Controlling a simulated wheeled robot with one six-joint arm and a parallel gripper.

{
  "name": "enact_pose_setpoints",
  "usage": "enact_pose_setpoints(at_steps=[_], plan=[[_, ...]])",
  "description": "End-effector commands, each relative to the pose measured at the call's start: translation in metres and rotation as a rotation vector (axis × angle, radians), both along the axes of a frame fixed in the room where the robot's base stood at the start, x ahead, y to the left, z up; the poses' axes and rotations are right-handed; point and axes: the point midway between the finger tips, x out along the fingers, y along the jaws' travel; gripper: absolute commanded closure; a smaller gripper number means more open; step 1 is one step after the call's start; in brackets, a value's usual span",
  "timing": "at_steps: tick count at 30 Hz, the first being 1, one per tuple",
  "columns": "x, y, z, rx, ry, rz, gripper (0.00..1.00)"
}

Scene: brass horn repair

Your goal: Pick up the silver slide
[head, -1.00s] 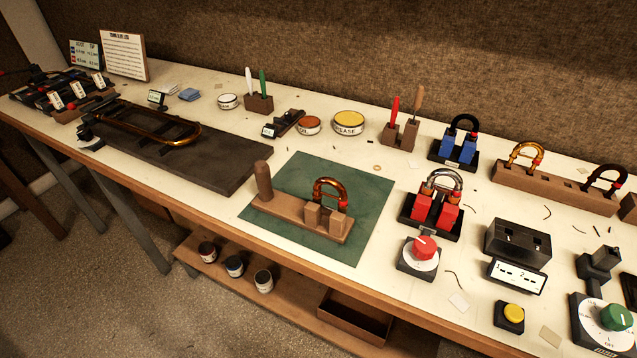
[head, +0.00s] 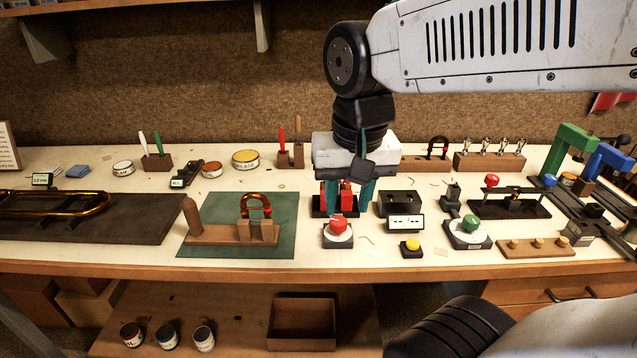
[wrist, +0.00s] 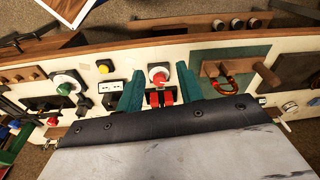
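The red-block holder (head: 336,203), a black base with two red blocks, stands on the bench behind the red-knob dial. It also shows in the wrist view (wrist: 160,97). The silver slide stood in this holder one second ago; now my gripper covers that spot and I cannot make the slide out clearly in either view. My gripper (head: 344,192) points down over the holder. Its two teal fingers are wide apart, one on each side of the red blocks, and they show likewise in the wrist view (wrist: 158,98). No grip on anything is visible.
The red-knob dial (head: 338,235) stands just in front of the holder. A dark box (head: 400,203) is close on the right. A copper-coloured slide (head: 256,203) stands on a wooden block on the green mat (head: 285,215) to the left. Tool stands (head: 291,155) are behind.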

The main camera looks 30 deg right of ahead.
Motion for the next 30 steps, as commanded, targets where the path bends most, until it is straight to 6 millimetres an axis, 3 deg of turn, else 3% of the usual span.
enact_pose_setpoints(at_steps=[1, 6, 12, 19, 30], plan=[[0.023, -0.010, 0.002, 0.012, 0.000, -0.159, 0.63], [0.099, -0.053, 0.002, 0.068, -0.043, -0.769, 0.63], [0.168, -0.106, -0.014, 0.134, -0.098, -1.355, 0.63], [0.202, -0.138, -0.028, 0.180, -0.135, -1.671, 0.63], [0.212, -0.146, -0.067, 0.185, -0.137, -1.702, 0.63]])
